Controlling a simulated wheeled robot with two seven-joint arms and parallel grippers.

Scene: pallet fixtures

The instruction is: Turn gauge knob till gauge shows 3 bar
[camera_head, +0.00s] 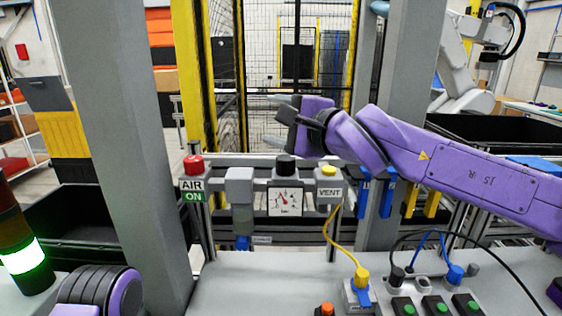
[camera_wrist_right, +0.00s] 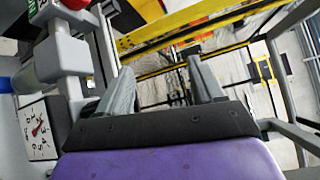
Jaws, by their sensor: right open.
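The black gauge knob (camera_head: 286,165) sits on top of the regulator, above the white square gauge (camera_head: 285,199). The gauge needle points up and slightly left in the head view; its exact reading is too small to tell. The gauge also shows tilted at the left of the right wrist view (camera_wrist_right: 40,130). My right gripper (camera_head: 275,112) is open and empty, above the knob and apart from it, with its fingers pointing left. Its two grey fingers show spread in the wrist view (camera_wrist_right: 160,77) with nothing between them. My left gripper is out of view.
A red button (camera_head: 193,165) over the AIR ON label stands left of the gauge, a yellow VENT button (camera_head: 329,171) to its right. Grey posts (camera_head: 128,130) rise on both sides. A yellow cable (camera_head: 335,235) hangs in front, above a panel with green buttons (camera_head: 437,306).

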